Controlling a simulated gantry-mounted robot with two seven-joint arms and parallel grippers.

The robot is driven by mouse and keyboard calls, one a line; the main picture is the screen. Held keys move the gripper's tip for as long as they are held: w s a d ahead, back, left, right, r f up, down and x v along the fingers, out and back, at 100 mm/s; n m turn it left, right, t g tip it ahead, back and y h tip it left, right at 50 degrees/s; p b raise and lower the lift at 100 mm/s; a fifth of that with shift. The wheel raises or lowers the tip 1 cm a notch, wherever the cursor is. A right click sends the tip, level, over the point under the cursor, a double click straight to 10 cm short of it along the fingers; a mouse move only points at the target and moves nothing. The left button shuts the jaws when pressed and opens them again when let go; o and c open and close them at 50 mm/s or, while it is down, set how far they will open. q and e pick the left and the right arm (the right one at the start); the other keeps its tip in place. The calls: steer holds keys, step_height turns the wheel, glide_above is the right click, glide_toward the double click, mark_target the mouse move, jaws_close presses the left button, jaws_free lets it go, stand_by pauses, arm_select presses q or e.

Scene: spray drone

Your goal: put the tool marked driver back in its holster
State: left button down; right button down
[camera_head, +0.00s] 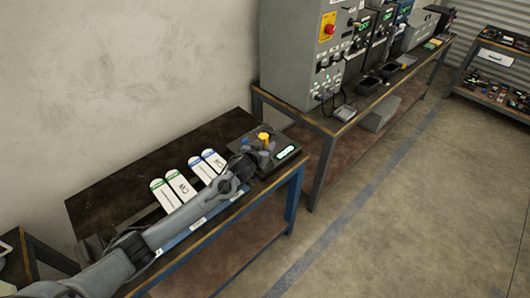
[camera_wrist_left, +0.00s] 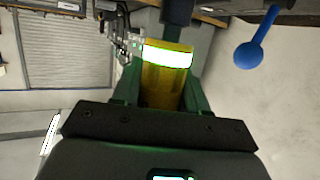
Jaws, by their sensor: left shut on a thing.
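My left gripper (camera_head: 258,150) is at the right end of the near table. It is shut on a yellow tool (camera_head: 264,137). In the wrist view the green fingers of the left gripper (camera_wrist_left: 160,88) are on either side of the yellow tool (camera_wrist_left: 165,85), which has a bright white band. The writing on the band cannot be read. A dark block with a green-lit label (camera_head: 285,153) is beside the gripper. The holster's opening and the tool's lower end are hidden, so I cannot tell whether the tool is inside it. My right gripper is out of view.
White cards with green and blue ends (camera_head: 183,186) lie on the dark table (camera_head: 110,192). A blue round-ended piece (camera_wrist_left: 250,52) is at the right in the wrist view. A bench with grey control cabinets (camera_head: 300,60) stands behind. The floor at right (camera_head: 420,220) is clear.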

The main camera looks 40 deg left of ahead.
arm_select(q)
steer(key=shift+f, duration=1.7)
steer(key=shift+f+b, duration=0.1)
steer(key=shift+b, duration=0.25)
steer(key=c, duration=0.6)
jaws_free()
steer(key=shift+f, duration=0.1)
